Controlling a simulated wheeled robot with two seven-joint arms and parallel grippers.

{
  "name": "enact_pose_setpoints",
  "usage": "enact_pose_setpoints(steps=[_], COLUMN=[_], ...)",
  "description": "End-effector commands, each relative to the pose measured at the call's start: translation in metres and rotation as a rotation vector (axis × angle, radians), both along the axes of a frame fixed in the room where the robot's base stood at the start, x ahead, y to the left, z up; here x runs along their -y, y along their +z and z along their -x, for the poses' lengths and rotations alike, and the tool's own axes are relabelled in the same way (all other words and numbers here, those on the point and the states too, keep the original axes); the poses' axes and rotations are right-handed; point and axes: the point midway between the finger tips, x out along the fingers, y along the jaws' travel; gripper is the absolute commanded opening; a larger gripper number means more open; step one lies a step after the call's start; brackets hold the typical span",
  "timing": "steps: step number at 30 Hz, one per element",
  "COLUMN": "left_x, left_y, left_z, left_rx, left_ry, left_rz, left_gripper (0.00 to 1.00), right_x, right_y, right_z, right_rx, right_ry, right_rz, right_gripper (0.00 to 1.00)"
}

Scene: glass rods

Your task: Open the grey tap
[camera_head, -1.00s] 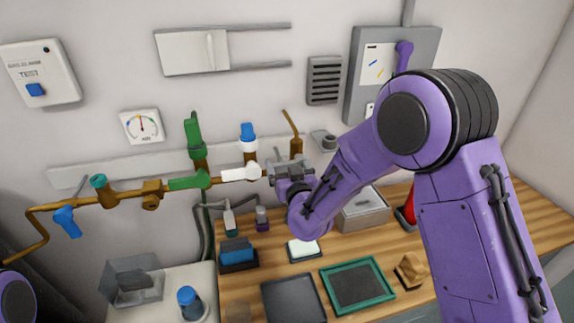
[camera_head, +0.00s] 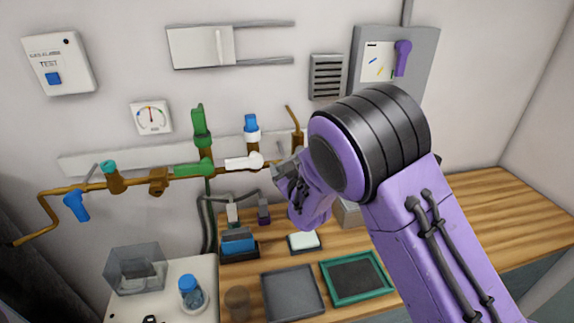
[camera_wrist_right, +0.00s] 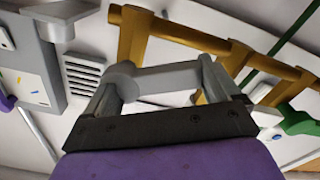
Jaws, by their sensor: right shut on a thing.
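The grey tap's lever (camera_wrist_right: 162,79) shows in the right wrist view as a grey bar between the fingers, with a rounded hub at its left end, near the brass pipework. My right gripper (camera_head: 285,172) is at the right part of the brass pipe in the head view and is shut on this lever; the gripper also fills the lower middle of the wrist view (camera_wrist_right: 160,88). In the head view, the gripper and arm hide most of the grey tap. My left gripper is not in view.
On the same brass pipe (camera_head: 135,182) are a white lever (camera_head: 243,162), a green lever (camera_head: 194,168) and a blue handle (camera_head: 76,205). A gauge (camera_head: 151,117) hangs above. Trays (camera_head: 292,295) and a blue-capped bottle (camera_head: 190,293) stand below. Bench space at right is clear.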

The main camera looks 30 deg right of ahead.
Motion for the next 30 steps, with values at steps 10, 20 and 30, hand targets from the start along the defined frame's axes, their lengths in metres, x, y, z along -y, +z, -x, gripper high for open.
enact_pose_setpoints(steps=[10,20,30], left_x=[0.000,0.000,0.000], left_y=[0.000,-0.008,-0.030], left_z=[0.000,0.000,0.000], left_rx=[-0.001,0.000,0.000], left_ry=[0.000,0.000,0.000], left_rz=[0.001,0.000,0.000], left_gripper=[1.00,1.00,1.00], right_x=[0.000,-0.003,-0.023], right_y=[0.000,-0.002,-0.002], right_z=[0.000,0.016,0.088], right_rx=[-0.001,0.000,0.000], right_ry=[0.000,-0.001,-0.001], right_rz=[0.004,0.003,0.003], right_gripper=[1.00,1.00,1.00])
